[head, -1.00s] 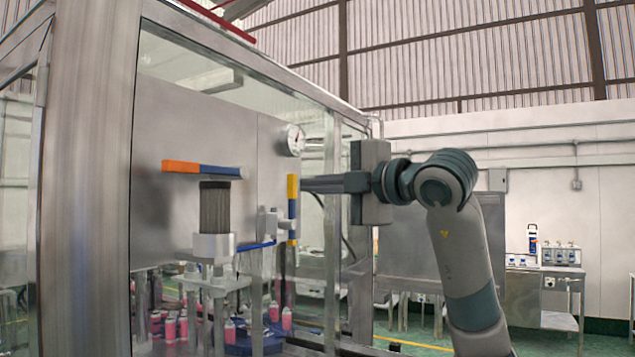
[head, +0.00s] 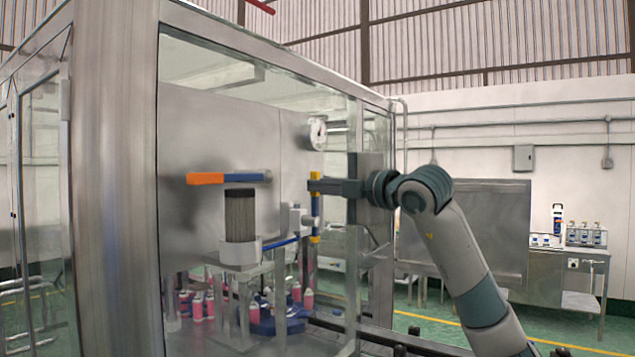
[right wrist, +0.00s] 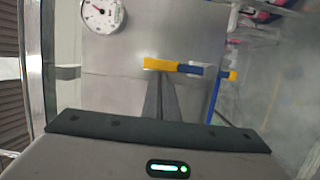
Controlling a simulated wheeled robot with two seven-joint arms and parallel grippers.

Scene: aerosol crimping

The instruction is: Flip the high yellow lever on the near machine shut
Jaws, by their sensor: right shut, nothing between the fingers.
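The yellow lever (head: 315,206) stands upright on the near machine, a bar with yellow ends and a blue middle, beside a grey bracket. In the right wrist view its yellow end (right wrist: 160,65) lies just beyond my fingertips. My right gripper (head: 318,186) comes in from the right, shut and empty, with its fingers at the lever's upper part. In the right wrist view the shut fingers (right wrist: 160,82) point at the yellow end; I cannot tell whether they touch it. My left gripper is not in view.
An orange and blue lever (head: 228,178) lies level above a dark ribbed cylinder (head: 240,215). A dial gauge (head: 317,134) is on the back panel. A steel frame post (head: 115,190) stands at the left. Pink cans (head: 198,305) stand below.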

